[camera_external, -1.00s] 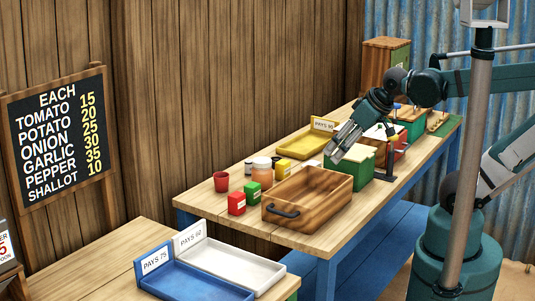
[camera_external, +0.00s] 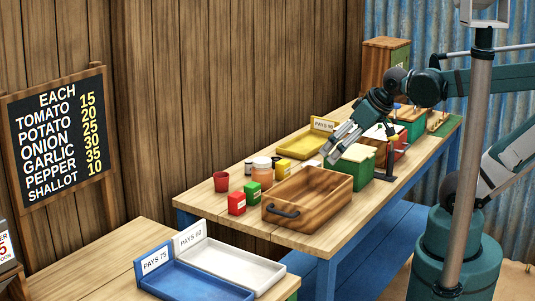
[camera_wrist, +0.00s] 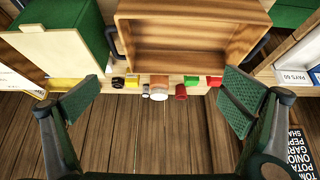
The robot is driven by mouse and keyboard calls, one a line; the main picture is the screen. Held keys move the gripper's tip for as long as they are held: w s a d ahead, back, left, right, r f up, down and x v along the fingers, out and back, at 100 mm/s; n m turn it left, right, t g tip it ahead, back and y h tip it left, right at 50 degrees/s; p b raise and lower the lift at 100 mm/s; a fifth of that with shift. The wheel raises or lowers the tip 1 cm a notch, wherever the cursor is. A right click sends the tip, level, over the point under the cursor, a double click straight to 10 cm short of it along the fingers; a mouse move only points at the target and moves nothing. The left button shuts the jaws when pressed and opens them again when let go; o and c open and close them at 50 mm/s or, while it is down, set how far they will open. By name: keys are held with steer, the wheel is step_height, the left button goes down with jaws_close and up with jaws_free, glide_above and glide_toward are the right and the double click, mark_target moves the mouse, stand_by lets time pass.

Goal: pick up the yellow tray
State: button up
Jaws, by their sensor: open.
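The yellow tray (camera_external: 301,146) lies on the long wooden table toward the wall side, with a "PAYS 90" sign (camera_external: 323,124) standing at its far edge. My gripper (camera_external: 335,151) is open and empty, to the right of the tray and above the table near the green box (camera_external: 352,165). In the wrist view the fingers of my gripper (camera_wrist: 160,98) stand wide apart with nothing between them. A yellow strip (camera_wrist: 66,84) beside the left finger looks like part of the tray; most of it is hidden.
The wooden crate (camera_external: 308,198) with dark handles stands in front of the green box. Small items, including a red cup (camera_external: 221,182), a jar (camera_external: 262,169) and a yellow box (camera_external: 283,166), stand along the wall side. Blue (camera_external: 205,286) and white (camera_external: 243,266) trays lie on the nearer table.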

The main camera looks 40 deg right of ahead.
steer(key=w+d+r+n+g+h+p, duration=0.2)
steer(key=w+d+r+n+p, duration=0.3)
steer(key=w+d, duration=0.6)
steer(key=n+g+h+p, duration=0.2)
steer(key=n+g+p, duration=0.4)
steer(key=n, duration=0.7)
glide_above(341, 126)
steer(key=p, duration=0.1)
step_height(341, 126, down, 15)
steer(key=shift+a+f+t, duration=0.15)
steer(key=shift+a+t, duration=0.25)
steer(key=shift+a, duration=0.05)
steer(key=shift+f+h, duration=0.1)
steer(key=shift+h, duration=0.2)
steer(key=shift+x, duration=1.2)
